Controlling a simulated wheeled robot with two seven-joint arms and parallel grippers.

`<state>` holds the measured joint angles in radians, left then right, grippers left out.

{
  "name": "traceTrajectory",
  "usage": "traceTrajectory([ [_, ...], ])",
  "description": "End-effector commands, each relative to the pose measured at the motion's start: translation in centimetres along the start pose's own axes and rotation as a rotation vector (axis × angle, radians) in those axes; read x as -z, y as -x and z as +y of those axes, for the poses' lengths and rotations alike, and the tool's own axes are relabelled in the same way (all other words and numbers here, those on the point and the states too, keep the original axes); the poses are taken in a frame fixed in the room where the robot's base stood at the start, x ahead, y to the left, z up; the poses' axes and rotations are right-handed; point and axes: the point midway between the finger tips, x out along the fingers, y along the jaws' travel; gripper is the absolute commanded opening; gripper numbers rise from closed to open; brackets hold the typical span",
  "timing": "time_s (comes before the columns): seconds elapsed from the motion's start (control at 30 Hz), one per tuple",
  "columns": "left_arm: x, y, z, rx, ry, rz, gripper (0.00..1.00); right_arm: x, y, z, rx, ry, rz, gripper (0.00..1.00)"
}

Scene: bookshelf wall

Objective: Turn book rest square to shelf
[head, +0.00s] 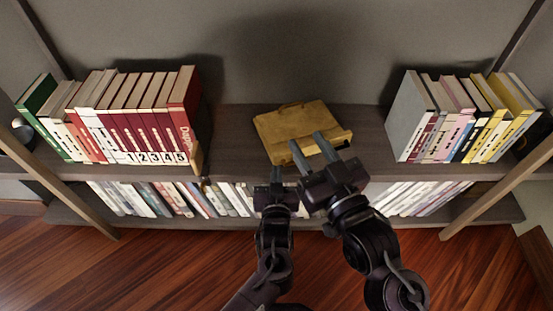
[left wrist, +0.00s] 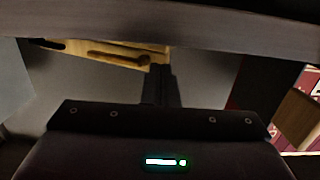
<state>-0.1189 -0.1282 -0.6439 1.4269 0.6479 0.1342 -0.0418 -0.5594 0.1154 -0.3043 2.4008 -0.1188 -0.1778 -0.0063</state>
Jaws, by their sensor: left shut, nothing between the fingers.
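The wooden book rest (head: 278,123) lies on the upper shelf in the head view, in the gap between two rows of books. It sits skewed: its near edge slants up to the right against the shelf's front edge. Part of its near side is hidden by my right gripper. In the left wrist view a strip of the book rest (left wrist: 120,54) shows. My left gripper (head: 277,174) is shut and empty near the shelf's front edge, below the rest; its fingers (left wrist: 160,86) are together. My right gripper (head: 312,146) is open, fingertips over the rest's near side; I cannot tell whether they touch it.
The shelf (head: 233,140) is bare on both sides of the rest. A row of books (head: 130,115) with red numbered volumes stands left, and another row (head: 460,115) stands right. A lower shelf with more books (head: 150,198) is beneath. Slanting frame posts (head: 70,195) stand at both sides.

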Motion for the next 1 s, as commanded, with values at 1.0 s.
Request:
traceTrajectory([
  [1.0, 0.2, -0.9, 0.0, 0.000, 0.000, -0.002, 0.00, 0.2, 0.0, 0.0, 0.000, 0.000, -0.001, 0.36],
])
